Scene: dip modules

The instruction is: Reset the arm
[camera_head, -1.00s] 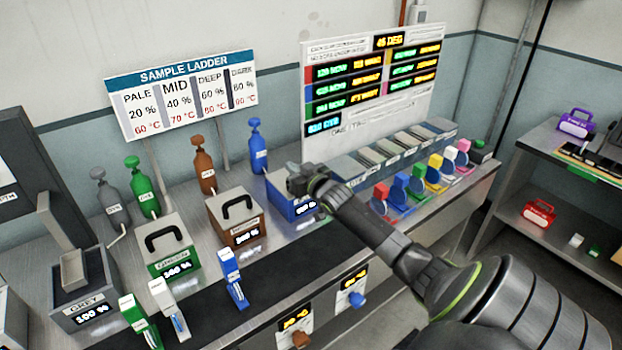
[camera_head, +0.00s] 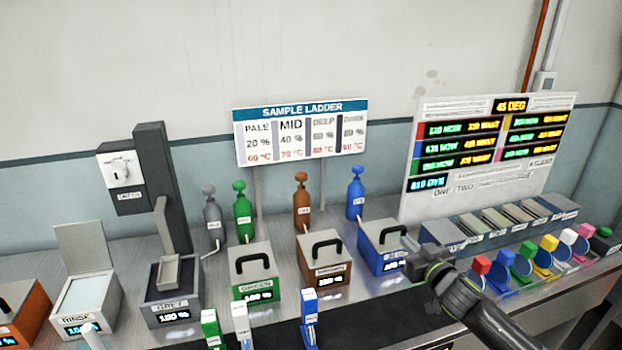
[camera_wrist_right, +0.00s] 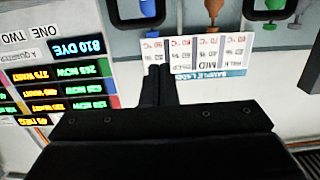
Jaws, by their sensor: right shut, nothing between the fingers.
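My right arm enters from the lower right in the head view. My right gripper (camera_head: 410,246) is shut and empty, beside the right edge of the blue box (camera_head: 382,248) as seen in the picture. I cannot tell from this view how far above the bench it is. In the right wrist view the shut fingers (camera_wrist_right: 158,84) stand together with nothing between them, in front of the upside-down sample ladder sign. My left gripper is not in view.
A green box (camera_head: 252,268) and a brown box (camera_head: 322,270) stand left of the blue one. The sample ladder sign (camera_head: 300,104) and the lit board (camera_head: 487,150) stand behind.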

